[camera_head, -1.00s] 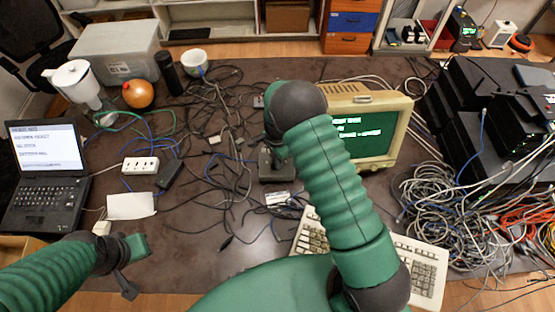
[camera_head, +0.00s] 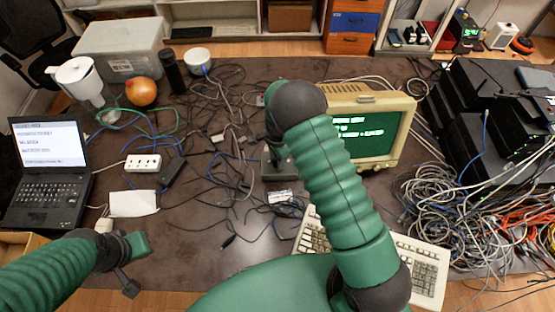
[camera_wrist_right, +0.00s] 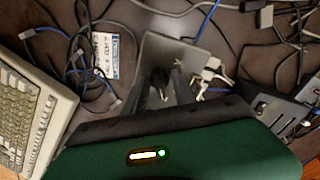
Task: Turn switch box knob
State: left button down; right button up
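The switch box (camera_head: 278,174) is a small dark grey box on the table, left of the old monitor. It shows in the right wrist view (camera_wrist_right: 165,52) as a grey box with a dark knob (camera_wrist_right: 158,84) on it. My right gripper (camera_head: 273,150) points down over the box. Its wrist hides much of the box in the head view, and its fingers are too hidden to tell whether they touch the knob or how wide they stand. My left gripper (camera_head: 140,265) is open and empty at the table's front left edge, far from the box.
The monitor (camera_head: 365,130) stands close right of the box, with a keyboard (camera_head: 418,262) in front. Loose cables surround the box. A laptop (camera_head: 50,165), power strip (camera_head: 143,162) and orange ball (camera_head: 141,92) are at left; black network units (camera_head: 480,105) are at right.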

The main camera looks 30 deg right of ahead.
jog(key=shift+d+r, duration=0.1)
jog(key=shift+r, duration=0.1)
notch_tip(320, 180, up, 16)
jog(key=shift+r+b, duration=0.15)
jog(key=shift+b, duration=0.25)
